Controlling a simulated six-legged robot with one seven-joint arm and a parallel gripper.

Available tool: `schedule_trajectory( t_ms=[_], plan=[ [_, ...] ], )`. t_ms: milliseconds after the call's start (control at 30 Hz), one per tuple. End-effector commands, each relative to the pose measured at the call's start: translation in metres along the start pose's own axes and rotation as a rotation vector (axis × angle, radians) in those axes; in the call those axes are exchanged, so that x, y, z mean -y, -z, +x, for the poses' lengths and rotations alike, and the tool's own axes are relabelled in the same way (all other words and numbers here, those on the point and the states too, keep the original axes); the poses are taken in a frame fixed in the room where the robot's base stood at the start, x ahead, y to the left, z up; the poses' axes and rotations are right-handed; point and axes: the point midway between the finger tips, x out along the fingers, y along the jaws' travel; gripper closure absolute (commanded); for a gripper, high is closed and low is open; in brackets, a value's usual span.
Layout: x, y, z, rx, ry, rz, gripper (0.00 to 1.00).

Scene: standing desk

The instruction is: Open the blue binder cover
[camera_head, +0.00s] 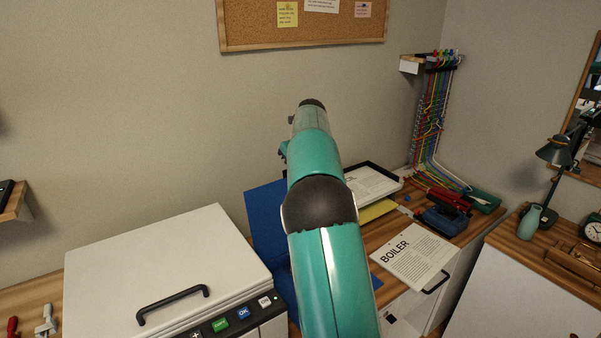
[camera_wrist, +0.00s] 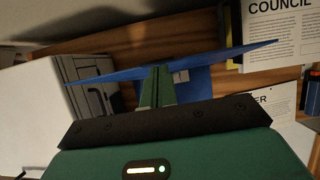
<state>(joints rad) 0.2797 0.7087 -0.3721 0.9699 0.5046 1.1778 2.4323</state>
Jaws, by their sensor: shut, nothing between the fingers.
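The blue binder (camera_head: 265,215) lies between the white machine and the papers in the head view, largely hidden behind my arm. In the wrist view its cover (camera_wrist: 225,52) shows almost edge-on as a long thin blue strip, tilted and apparently raised off the desk. More blue binder surface (camera_wrist: 200,82), with a small metal-like piece, shows below the strip. My gripper (camera_wrist: 158,72) is shut and empty, its green fingertips at the middle of the strip. I cannot tell whether they touch it. The gripper is hidden in the head view.
A white machine (camera_head: 160,265) with a black handle and buttons stands left of the binder. A BOILER paper (camera_head: 415,255), a black-edged tray (camera_head: 372,183), a yellow sheet (camera_head: 377,210) and a dark blue device (camera_head: 445,218) lie to the right. A wall stands behind.

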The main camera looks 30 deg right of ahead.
Motion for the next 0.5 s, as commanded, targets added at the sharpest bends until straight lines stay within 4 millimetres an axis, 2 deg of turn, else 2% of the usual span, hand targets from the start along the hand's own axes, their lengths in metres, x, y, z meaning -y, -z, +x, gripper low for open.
schedule_trajectory(
  t_ms=[233, 500],
  plan=[
    [0.001, -0.018, 0.011, 0.002, 0.002, 0.000, 1.00],
    [0.001, -0.026, 0.015, 0.002, 0.001, 0.001, 1.00]
  ],
)
